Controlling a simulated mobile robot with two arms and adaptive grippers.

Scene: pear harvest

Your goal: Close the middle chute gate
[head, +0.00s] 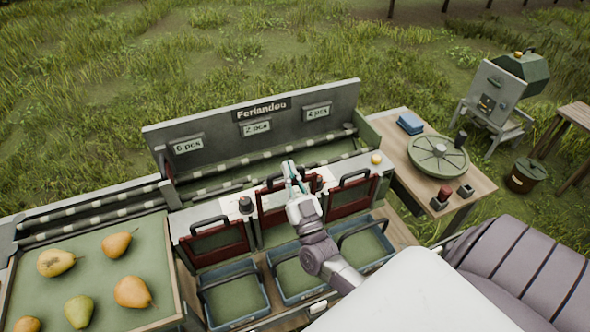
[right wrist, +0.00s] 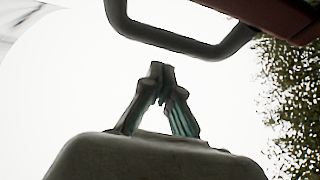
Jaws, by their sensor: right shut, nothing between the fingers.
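The middle chute gate (head: 272,205) is a dark red panel with a dark handle, in the middle of a row of three. It appears to sit a little higher than its neighbours. My right gripper (head: 291,172) is over this gate at its handle and partly hides it. In the right wrist view, the gripper's fingertips (right wrist: 161,72) are together and empty. A grey handle bar (right wrist: 165,40) passes just beyond them, with a visible gap, and a red panel (right wrist: 285,15) shows at upper right. My left gripper is not in view.
The left gate (head: 216,248) and right gate (head: 350,200) flank the middle one. Blue crates (head: 238,322) stand below. Several pears lie on a green tray (head: 150,262) at left. A side table (head: 470,180) at right holds a round green device (head: 438,157).

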